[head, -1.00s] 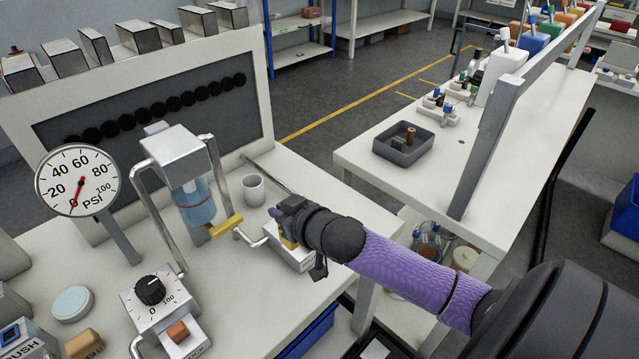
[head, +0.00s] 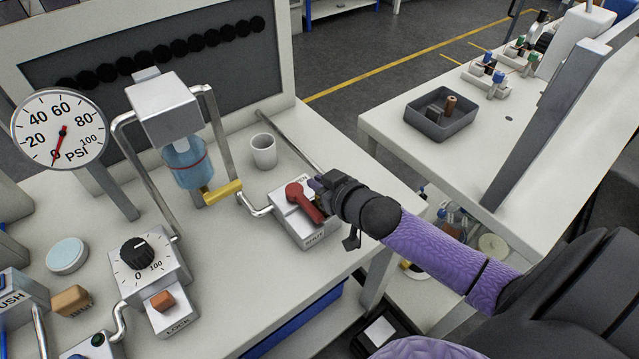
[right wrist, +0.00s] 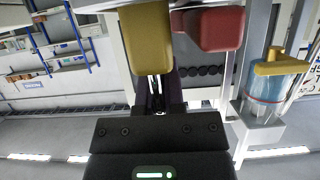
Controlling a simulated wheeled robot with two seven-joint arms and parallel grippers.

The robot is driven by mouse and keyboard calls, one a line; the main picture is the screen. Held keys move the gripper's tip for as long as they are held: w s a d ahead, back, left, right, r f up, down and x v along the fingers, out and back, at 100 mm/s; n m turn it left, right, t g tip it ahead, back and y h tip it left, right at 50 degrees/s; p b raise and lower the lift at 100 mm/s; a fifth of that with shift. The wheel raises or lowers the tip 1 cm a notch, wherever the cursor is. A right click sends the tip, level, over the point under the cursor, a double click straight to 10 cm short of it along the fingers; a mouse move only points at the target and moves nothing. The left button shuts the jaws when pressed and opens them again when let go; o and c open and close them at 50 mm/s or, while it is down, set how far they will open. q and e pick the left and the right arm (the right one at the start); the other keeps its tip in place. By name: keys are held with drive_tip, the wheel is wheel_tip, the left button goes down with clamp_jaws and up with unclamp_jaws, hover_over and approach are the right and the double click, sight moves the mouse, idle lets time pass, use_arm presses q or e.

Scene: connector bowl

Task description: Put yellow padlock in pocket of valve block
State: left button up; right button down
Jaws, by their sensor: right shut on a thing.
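The yellow padlock (right wrist: 147,38) is in the jaws of my right gripper (head: 320,188), which is shut on it. In the head view the padlock is almost wholly hidden by the gripper. The valve block (head: 312,237) is a pale box at the bench's right end, marked OPEN and SHUT, with a red handle (head: 302,203) on top. The handle also shows in the right wrist view (right wrist: 218,28), just right of the padlock. My right gripper is at the block's right side, close to the handle. I cannot make out the pocket. My left gripper is not in view.
A white cup (head: 263,151) stands behind the valve block. A blue filter bowl (head: 186,165) with a yellow lever (head: 222,192) and a pipe lie to the left. A dial box (head: 150,265) and gauge (head: 59,130) are further left. A grey tray (head: 440,117) is on the other table.

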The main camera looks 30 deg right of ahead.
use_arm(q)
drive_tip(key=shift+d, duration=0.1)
use_arm(e)
drive_tip(key=shift+f, duration=0.15)
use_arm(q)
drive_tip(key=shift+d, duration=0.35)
use_arm(e)
drive_tip(key=c, duration=0.7)
unclamp_jaws()
drive_tip(key=shift+c, duration=0.2)
